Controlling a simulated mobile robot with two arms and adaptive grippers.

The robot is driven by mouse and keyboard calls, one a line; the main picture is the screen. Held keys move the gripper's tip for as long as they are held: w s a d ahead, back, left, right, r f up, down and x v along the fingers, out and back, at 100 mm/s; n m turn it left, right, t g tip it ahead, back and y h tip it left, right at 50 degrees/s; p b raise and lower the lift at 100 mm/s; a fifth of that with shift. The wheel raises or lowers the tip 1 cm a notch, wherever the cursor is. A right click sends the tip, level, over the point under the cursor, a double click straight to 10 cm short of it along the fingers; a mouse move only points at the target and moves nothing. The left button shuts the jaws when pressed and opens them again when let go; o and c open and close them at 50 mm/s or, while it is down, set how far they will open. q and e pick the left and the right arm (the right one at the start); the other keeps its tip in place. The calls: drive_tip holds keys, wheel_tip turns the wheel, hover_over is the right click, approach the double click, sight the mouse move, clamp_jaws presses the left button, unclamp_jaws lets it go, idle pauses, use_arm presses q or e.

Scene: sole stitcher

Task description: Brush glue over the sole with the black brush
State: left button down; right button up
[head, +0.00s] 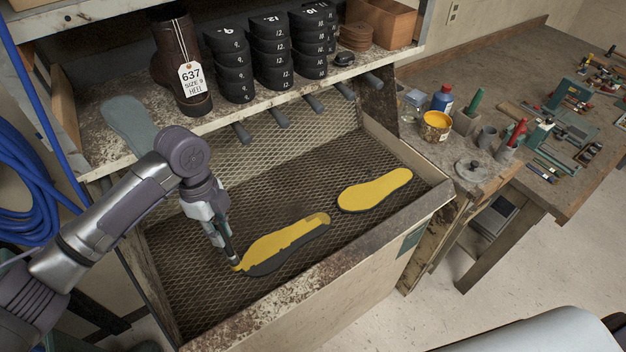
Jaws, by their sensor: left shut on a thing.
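A dark sole (283,245) lies on the mesh floor of the tray, partly covered in yellow glue. Bare dark strips show along its lower edge and near its upper right end. A second sole (375,190), coated yellow, lies to its right. My left gripper (219,231) is above the left end of the first sole, shut on the black brush (231,253). The brush points down, its tip at the yellow left end of that sole; whether it presses on it I cannot tell. A pot of yellow glue (436,125) stands open on the bench. My right gripper is not in view.
The tray's front wall (330,276) rises in front of the soles. Above the back is a shelf with a tagged boot (178,62), stacked black heels (268,50) and a grey sole shape (129,124). A lid (471,169) and tools lie on the right bench.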

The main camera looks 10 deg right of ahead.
use_arm(q)
drive_tip(key=shift+r, duration=3)
